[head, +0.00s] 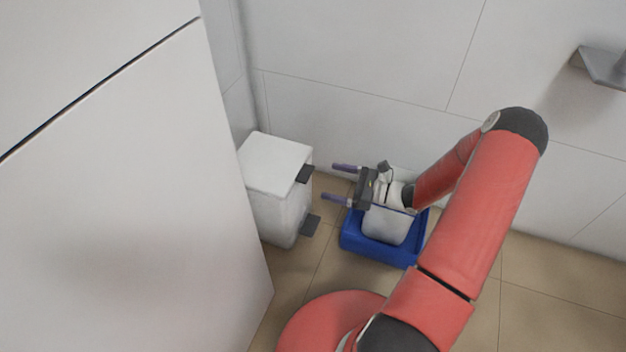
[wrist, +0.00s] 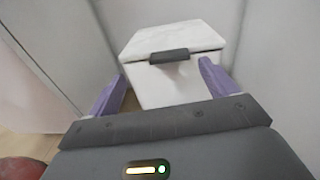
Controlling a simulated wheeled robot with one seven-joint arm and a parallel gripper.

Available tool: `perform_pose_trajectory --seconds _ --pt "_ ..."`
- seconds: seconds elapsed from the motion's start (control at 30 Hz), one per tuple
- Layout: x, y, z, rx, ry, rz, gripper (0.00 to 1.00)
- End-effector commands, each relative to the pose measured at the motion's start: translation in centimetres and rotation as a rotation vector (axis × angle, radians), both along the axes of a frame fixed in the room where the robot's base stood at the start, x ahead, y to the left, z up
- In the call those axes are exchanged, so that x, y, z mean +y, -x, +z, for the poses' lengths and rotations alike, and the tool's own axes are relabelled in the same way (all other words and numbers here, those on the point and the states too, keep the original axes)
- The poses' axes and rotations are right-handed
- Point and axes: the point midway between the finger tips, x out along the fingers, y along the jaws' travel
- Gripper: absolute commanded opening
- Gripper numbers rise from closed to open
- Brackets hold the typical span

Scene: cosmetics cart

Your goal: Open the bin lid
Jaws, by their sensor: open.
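A white bin (head: 281,205) stands on the floor in the corner between the white cabinet side and the tiled wall. Its white lid (head: 274,163) is shut, with a dark tab handle (head: 305,173) at the front edge and a dark pedal (head: 310,225) low on the front. My gripper (head: 341,183) is open and empty, right of the bin, with its purple fingers pointing at it and apart from it. In the wrist view, the lid (wrist: 172,38) and tab handle (wrist: 169,56) show ahead, between the fingers of my gripper (wrist: 163,85). The pedal is hidden there.
A blue tray (head: 380,245) with a white container (head: 385,225) sits on the floor beneath my gripper. A large white cabinet panel (head: 120,200) closes off the left. A grey wall fixture (head: 602,68) juts out at upper right. Tan tiled floor is clear at lower right.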

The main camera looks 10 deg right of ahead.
Motion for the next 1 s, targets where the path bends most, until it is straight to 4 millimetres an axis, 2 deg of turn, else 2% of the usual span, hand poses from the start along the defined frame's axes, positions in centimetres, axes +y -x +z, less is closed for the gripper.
perform_pose_trajectory --seconds 0.03,0.17,0.6,0.77,1.0 --pt "-0.4 -0.2 -0.8 0.009 -0.029 -0.029 0.85" --pt "-0.5 -0.7 -1.4 0.018 -0.062 -0.062 0.85" --pt "4.6 -4.4 -1.4 0.018 -0.061 -0.06 0.85" --pt "5.4 -5.0 -1.4 0.018 -0.06 -0.061 0.85" --pt "5.5 -5.0 -1.4 0.019 -0.059 -0.061 0.85"
